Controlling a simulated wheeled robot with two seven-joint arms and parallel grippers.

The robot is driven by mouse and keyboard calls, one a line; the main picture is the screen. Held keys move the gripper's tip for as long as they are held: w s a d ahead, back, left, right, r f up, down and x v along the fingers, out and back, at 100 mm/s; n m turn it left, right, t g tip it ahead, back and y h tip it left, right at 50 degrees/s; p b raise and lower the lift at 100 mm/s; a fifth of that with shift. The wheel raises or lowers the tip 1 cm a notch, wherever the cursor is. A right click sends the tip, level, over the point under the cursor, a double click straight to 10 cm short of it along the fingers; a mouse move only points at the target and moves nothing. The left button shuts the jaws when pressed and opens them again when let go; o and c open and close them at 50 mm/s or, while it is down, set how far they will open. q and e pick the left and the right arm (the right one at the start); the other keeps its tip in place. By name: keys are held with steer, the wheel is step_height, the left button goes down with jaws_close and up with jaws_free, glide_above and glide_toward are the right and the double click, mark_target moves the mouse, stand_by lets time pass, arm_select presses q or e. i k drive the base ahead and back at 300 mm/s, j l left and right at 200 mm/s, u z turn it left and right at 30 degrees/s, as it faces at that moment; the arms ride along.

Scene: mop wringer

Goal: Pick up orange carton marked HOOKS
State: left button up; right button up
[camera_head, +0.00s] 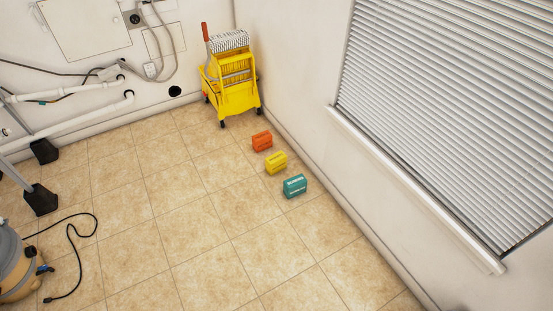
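An orange carton (262,141) stands on the tiled floor near the right-hand wall, in front of the yellow mop bucket. It is the farthest of three small cartons in a row. Its marking is too small to read. A yellow carton (276,163) stands just nearer than it, and a teal carton (295,186) is nearest. The cartons are apart from one another. Neither of my grippers shows in the head view.
A yellow mop wringer bucket (235,95) on casters stands in the corner behind the cartons. A vacuum (15,265) with a black cord (75,245) lies at the left. Black-footed legs (41,200) stand at left. The middle floor (190,240) is clear.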

mark_target(262, 141)
steer(key=u, duration=1.3)
steer(key=i+z, duration=0.15)
steer(key=i, duration=1.25)
steer(key=i+j+z, duration=0.1)
steer(key=i, duration=1.3)
